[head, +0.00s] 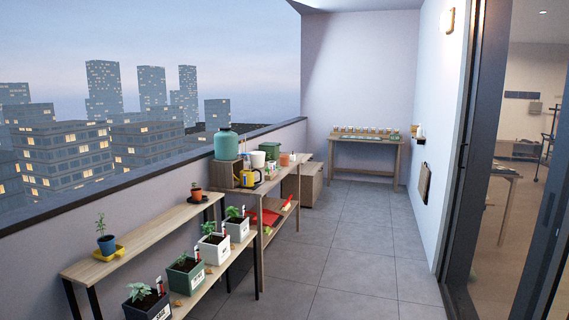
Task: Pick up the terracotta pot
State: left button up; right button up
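A small terracotta pot (284,159) stands on the wooden workbench (291,172) along the left wall, near a white container (258,159) and a yellow watering can (249,178). Another small terracotta-coloured pot (196,196) holding a seedling stands nearer, at the far end of the upper shelf of the tiered plant stand (150,237). Both pots look upright. Neither of my grippers shows in the head view.
Several planters, such as a green one (186,277), line the stand's lower shelf. A blue pot (106,245) sits on a yellow saucer (108,256). A teal tank (226,146) stands on a wooden box. The tiled floor (355,255) is clear. A table (364,142) stands at the back.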

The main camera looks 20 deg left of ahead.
aim_at(283, 159)
jog(key=i+j+u, duration=0.1)
jog(key=i, duration=2.45)
jog(key=i+l+u, duration=0.1)
jog(key=i, duration=2.45)
jog(key=i+u, duration=0.5)
jog(key=i+l+u, duration=0.2)
jog(key=i+u, duration=0.3)
jog(key=i+l+u, duration=0.5)
jog(key=i+j, duration=0.05)
jog(key=j, duration=0.05)
